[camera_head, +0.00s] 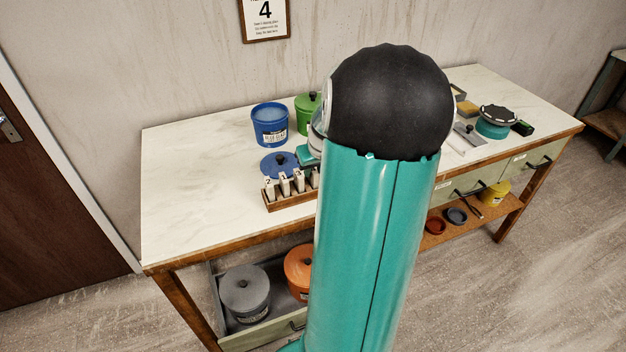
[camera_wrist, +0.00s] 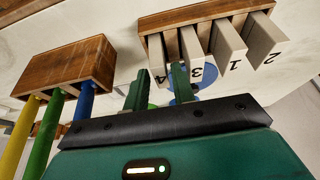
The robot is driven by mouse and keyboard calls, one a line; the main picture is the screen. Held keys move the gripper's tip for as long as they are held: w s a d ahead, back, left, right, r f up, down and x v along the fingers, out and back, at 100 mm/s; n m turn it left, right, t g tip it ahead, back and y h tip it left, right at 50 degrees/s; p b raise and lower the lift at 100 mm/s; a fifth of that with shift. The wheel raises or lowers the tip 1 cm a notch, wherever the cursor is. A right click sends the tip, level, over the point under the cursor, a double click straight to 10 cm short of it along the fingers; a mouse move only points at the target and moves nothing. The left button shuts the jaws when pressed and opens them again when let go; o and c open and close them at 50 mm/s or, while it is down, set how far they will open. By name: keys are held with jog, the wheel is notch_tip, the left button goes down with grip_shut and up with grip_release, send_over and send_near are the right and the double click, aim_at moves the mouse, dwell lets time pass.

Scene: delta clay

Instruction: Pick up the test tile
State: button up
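White test tiles with black numbers stand in a wooden rack (camera_head: 292,199) near the front edge of the bench. In the wrist view the rack (camera_wrist: 195,14) appears inverted at the top, with tile 4 (camera_wrist: 156,62), tile 3 (camera_wrist: 191,55), tile 1 (camera_wrist: 229,50) and tile 2 (camera_wrist: 264,42). My gripper (camera_wrist: 158,80) is open, its two green fingers apart. Tile 4 shows between the fingertips; the right finger overlaps the area between tiles 4 and 3. I cannot tell whether either finger touches a tile.
A wooden block (camera_wrist: 70,70) with yellow, green and blue handles stands beside the rack. A blue pot (camera_head: 270,128), its blue lid (camera_head: 276,163) and a green pot (camera_head: 305,108) are behind. An open drawer holds a grey pot (camera_head: 245,292). The bench's left end is clear.

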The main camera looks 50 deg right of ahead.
jog(key=shift+x, duration=1.2)
grip_shut()
jog(key=shift+r, duration=0.1)
jog(key=shift+r, duration=0.55)
notch_tip(320, 180, up, 2)
jog(key=shift+r, duration=0.1)
jog(key=s+a+r, duration=0.8)
jog(key=s+r, duration=0.1)
jog(key=s, duration=0.2)
jog(key=shift+s+r, duration=0.3)
